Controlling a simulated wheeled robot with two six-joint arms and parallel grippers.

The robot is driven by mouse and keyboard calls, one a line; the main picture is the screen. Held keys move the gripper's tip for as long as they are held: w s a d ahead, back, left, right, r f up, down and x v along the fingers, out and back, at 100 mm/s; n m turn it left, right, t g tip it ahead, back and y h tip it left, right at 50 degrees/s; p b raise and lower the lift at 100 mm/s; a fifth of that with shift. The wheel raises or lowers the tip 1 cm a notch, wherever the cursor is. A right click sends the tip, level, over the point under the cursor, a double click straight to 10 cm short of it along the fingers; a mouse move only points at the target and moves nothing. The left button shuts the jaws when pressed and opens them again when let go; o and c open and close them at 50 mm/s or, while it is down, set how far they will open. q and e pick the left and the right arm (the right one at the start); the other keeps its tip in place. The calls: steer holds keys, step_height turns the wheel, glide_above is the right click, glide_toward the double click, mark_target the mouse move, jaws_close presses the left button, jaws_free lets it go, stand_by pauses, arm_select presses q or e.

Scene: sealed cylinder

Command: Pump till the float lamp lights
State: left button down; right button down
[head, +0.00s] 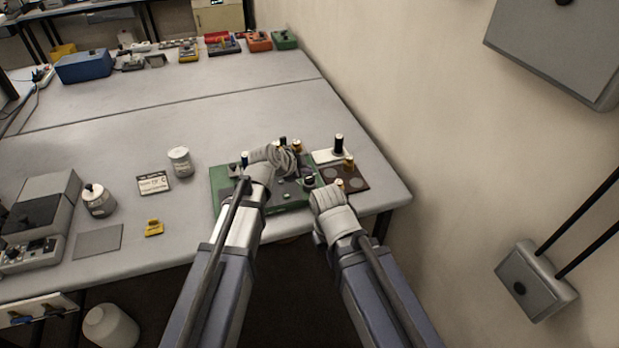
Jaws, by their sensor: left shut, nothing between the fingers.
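A green board (220,202) near the table's front right carries several small black and gold fittings. My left gripper (284,158) is over this board, shut with nothing seen in it, and it hides part of the board. My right gripper (320,188) is low at the board's right side; its fingertips are too small to read. Behind them stands a white block with a black upright knob (339,144). A brown plate (358,183) with round discs and gold-coloured posts lies at the right. I cannot make out which part is the pump or the float lamp, or whether any lamp is lit.
A grey-white can (180,161), a small label card (153,183), a round jar (98,199) and a yellow piece (154,228) stand to the left. The wall (420,90) is close on the right. The table's middle is clear.

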mark_target(307, 180)
arm_select(q)
steer(key=shift+f, duration=0.1)
steer(key=shift+f+b, duration=0.3)
steer(key=shift+b, duration=0.15)
steer(key=shift+f+b, duration=0.9)
stand_by(0.9)
steer(key=shift+r, duration=0.15)
steer(key=shift+r+p, duration=1.15)
steer(key=shift+p, duration=0.2)
step_height(307, 180, up, 5)
steer(key=p, duration=0.5)
steer(key=shift+r, duration=0.1)
